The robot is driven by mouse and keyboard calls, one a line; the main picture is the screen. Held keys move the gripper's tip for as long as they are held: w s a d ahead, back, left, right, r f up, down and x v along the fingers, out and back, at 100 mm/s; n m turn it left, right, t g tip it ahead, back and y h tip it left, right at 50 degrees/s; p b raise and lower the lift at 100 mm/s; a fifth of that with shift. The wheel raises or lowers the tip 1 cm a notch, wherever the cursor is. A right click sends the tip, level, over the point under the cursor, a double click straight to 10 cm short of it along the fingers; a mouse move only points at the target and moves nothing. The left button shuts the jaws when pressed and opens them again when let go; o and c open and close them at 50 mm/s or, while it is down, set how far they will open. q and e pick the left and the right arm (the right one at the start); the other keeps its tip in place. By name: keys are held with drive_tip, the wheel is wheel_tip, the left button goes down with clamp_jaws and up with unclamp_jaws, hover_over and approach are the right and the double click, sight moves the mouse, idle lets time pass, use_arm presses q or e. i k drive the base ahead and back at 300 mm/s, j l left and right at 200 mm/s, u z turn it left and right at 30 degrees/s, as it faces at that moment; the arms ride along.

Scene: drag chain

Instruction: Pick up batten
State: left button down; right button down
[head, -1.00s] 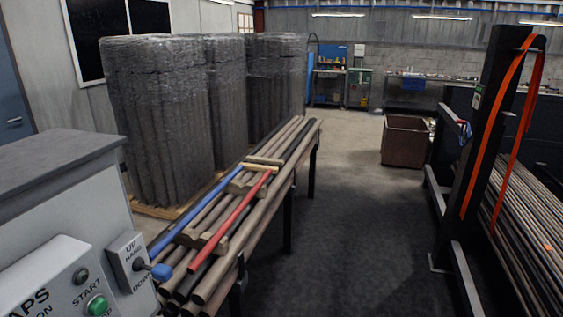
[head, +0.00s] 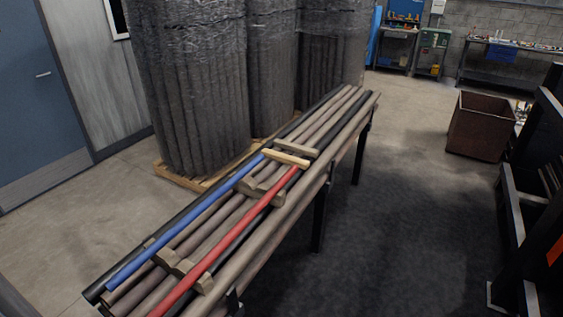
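Several short wooden battens lie across long round bars on a rack. Two light battens, one upper (head: 296,147) and one just below it (head: 285,158), lie near the far ends of a blue bar (head: 186,220) and a red bar (head: 226,252). A browner block (head: 267,191) sits between the bars lower down. More wooden blocks lie near the front, one at the left (head: 168,259) and one under the red bar (head: 205,284). Neither gripper shows in the head view.
The bar rack (head: 317,222) runs diagonally from lower left to upper middle. Wrapped bar bundles (head: 190,90) stand on a pallet behind it. A rusty bin (head: 481,126) and a dark frame (head: 526,215) stand at the right. The floor (head: 420,210) between is clear.

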sight(291, 160)
drive_tip(key=z, duration=2.8)
drive_tip(key=u, duration=2.8)
drive_tip(key=i+l+u, duration=0.15)
drive_tip(key=u, duration=0.3)
drive_tip(key=i+l+u, duration=0.25)
drive_tip(key=u, duration=0.15)
